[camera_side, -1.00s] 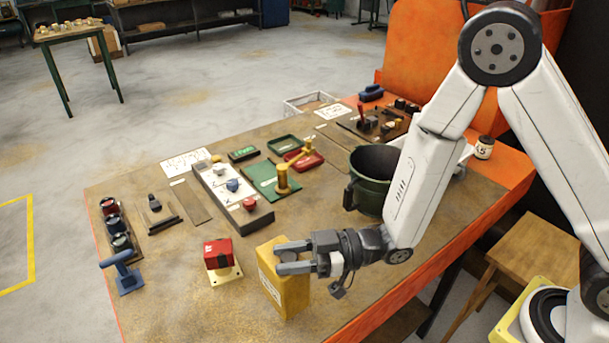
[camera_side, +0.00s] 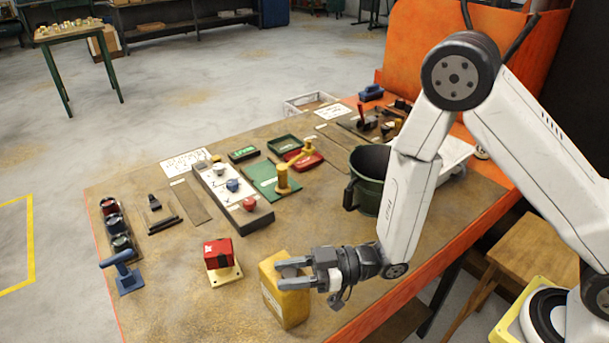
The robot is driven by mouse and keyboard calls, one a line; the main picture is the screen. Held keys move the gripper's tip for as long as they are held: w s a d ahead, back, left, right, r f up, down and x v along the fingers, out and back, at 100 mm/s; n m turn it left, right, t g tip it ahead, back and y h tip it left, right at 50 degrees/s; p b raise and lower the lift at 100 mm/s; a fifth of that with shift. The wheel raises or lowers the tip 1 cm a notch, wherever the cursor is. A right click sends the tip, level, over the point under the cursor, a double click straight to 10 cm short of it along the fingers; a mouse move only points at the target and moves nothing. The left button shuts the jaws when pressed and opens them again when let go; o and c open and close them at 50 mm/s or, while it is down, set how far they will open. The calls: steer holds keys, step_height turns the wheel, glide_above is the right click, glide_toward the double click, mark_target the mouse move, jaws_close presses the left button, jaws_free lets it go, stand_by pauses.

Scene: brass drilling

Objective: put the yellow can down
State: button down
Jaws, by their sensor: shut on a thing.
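The yellow can (camera_side: 284,303) is a boxy, block-like can near the front edge of the workbench. My gripper (camera_side: 281,274) is shut on its upper part, with the fingers reaching in from the right. The can looks close to upright. Its base is at or just above the bench top; I cannot tell whether it touches.
A red box on a pale yellow base (camera_side: 220,260) stands just left of the can. A dark green pot (camera_side: 368,180) stands behind my arm. The bench's orange edge (camera_side: 353,331) is close on the right.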

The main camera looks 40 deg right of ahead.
steer(key=shift+f, duration=0.1)
stand_by(0.3)
steer(key=shift+c, duration=1.7)
jaws_free()
steer(key=shift+d, duration=0.15)
steer(key=v, duration=1.1)
steer(key=shift+s+d, duration=0.2)
steer(key=shift+d, duration=0.1)
